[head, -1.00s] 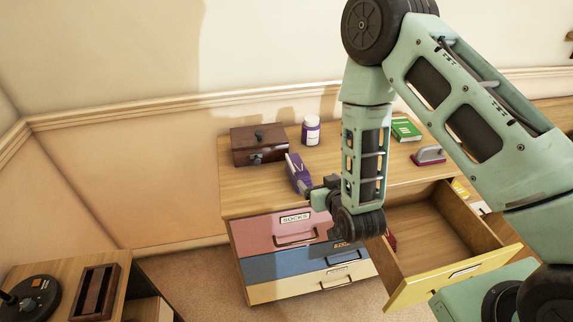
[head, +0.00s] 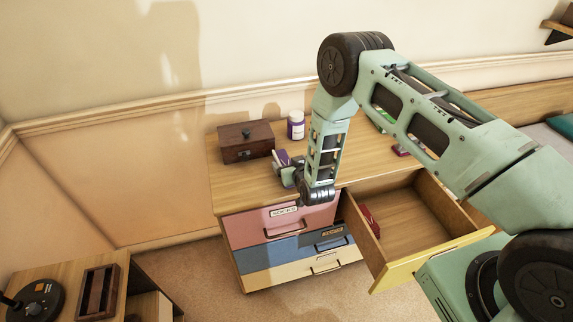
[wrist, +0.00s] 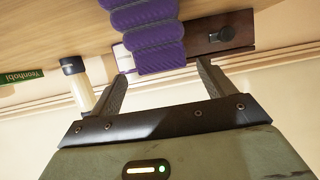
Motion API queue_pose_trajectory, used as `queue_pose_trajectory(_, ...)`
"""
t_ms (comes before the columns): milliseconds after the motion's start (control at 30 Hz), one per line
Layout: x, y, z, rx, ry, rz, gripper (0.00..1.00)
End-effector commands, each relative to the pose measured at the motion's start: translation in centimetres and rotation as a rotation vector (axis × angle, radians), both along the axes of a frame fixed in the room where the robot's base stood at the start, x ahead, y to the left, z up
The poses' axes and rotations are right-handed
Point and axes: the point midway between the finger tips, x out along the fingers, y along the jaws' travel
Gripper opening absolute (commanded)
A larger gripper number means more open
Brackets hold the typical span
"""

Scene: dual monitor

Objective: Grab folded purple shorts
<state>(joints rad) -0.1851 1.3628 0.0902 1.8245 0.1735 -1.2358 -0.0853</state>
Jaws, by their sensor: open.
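The folded purple shorts (wrist: 148,38) appear in the wrist view as a ridged purple bundle at the top, on the wooden dresser top. Their lower end reaches toward the gap between my fingers. In the head view only a small purple and white part (head: 283,157) shows, mostly hidden behind my gripper (head: 288,173). My gripper is open, with its two dark fingers spread in the wrist view (wrist: 163,74). The fingertips are close to the shorts, one on each side. I cannot tell whether they touch.
A brown box (head: 246,142) and a white bottle with a purple label (head: 296,125) stand behind the shorts. A green book (wrist: 20,78) lies to the side. A yellow-fronted drawer (head: 430,262) is pulled out at right.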

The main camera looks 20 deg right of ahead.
Motion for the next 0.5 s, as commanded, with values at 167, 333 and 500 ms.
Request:
queue_pose_trajectory(167,2.0,0.1,-0.6,0.000,-0.001,0.000,0.82)
queue_pose_trajectory(333,3.0,0.2,-1.2,-0.001,0.000,0.000,0.82)
queue_pose_trajectory(500,3.0,0.2,-1.3,-0.001,0.000,0.000,0.82)
